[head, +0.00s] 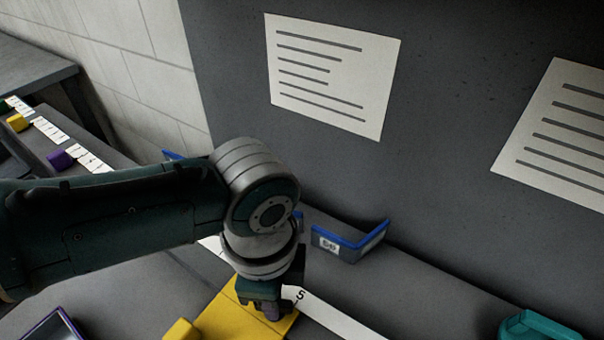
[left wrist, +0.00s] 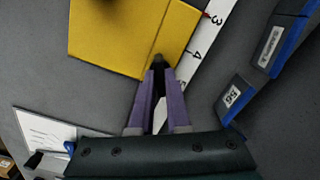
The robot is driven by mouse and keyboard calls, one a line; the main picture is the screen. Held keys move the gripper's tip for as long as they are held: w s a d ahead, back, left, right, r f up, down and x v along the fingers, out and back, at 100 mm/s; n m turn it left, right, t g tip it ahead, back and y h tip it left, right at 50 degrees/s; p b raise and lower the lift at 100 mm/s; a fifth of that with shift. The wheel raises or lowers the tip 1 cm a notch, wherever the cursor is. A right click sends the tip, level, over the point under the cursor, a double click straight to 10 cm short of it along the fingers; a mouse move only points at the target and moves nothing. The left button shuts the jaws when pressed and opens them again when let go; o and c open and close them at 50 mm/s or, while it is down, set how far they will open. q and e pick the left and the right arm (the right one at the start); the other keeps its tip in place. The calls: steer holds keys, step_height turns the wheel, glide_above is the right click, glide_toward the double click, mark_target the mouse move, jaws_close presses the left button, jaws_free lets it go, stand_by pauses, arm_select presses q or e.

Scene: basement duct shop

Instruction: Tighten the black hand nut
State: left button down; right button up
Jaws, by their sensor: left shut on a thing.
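A flat yellow plate (head: 222,318) lies on the grey bench; it also fills the upper left of the left wrist view (left wrist: 120,40). The black hand nut (left wrist: 158,61) is a small dark shape at the plate's edge in the left wrist view, mostly hidden between the fingertips. My left gripper (head: 268,312) reaches down to the plate's right corner. Its purple fingers (left wrist: 158,72) are shut on the nut. In the head view the nut is hidden by the gripper. My right gripper is in neither view.
A white numbered strip (head: 335,318) runs beside the plate. A blue-edged bin labelled 56 (head: 345,246) stands behind, near the grey wall panel. A teal thing (head: 540,326) is at lower right. A purple-rimmed tray (head: 58,328) is at lower left.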

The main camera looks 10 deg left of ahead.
arm_select(q)
steer(key=m, duration=0.5)
steer(key=shift+m, duration=0.4)
stand_by(0.3)
steer(key=c, duration=0.9)
jaws_free()
steer(key=shift+r, duration=0.1)
steer(key=shift+r, duration=0.3)
step_height(320, 180, up, 9)
steer(key=shift+r+p, duration=0.1)
steer(key=shift+p, duration=1)
